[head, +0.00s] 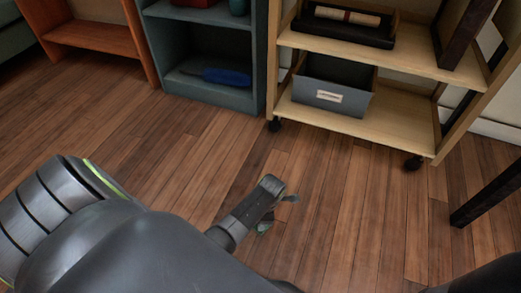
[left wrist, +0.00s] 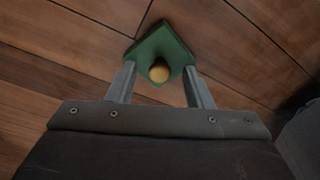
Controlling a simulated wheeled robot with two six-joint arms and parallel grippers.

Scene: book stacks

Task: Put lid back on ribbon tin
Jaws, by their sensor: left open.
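A green square lid (left wrist: 155,46) with a round yellow knob (left wrist: 159,72) lies below my left gripper (left wrist: 160,69) in the left wrist view. The knob shows between the two spread fingers, with a gap on each side. I cannot tell whether the fingers touch the lid. No ribbon tin can be made out. My right gripper is not in view.
A wheeled wooden shelf (head: 385,110) holds a grey box (head: 333,87) and a dark tray (head: 345,27). A blue-grey shelf (head: 213,92) holds a blue item (head: 225,76). An orange shelf (head: 95,34) stands left. A dark leg (head: 487,194) is at right. Floor between is clear.

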